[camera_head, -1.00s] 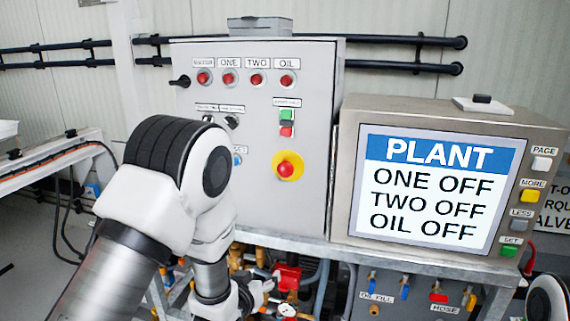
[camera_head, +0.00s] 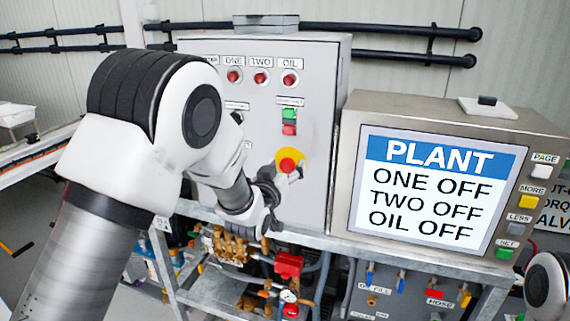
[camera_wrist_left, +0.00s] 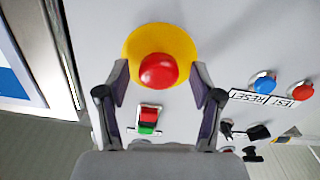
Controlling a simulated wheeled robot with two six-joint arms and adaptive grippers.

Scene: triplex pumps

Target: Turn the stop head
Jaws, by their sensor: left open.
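The stop head is a red mushroom button (camera_head: 288,164) on a yellow round plate (camera_head: 291,154), on the front of the grey control cabinet. In the left wrist view the red head (camera_wrist_left: 158,71) lies just beyond and between the fingertips, in front of its yellow plate (camera_wrist_left: 133,43). My left gripper (camera_head: 284,183) is at the stop head, partly covering its lower left in the head view. In the wrist view the left gripper (camera_wrist_left: 159,76) is open, a finger on each side of the head. I cannot tell whether either finger touches it.
A green and red switch (camera_head: 289,121) sits above the stop head. The grey cabinet (camera_head: 318,75) also carries several red lamps. The PLANT screen (camera_head: 435,190) stands to the right. Pipes and a red valve part (camera_head: 289,265) are below the cabinet.

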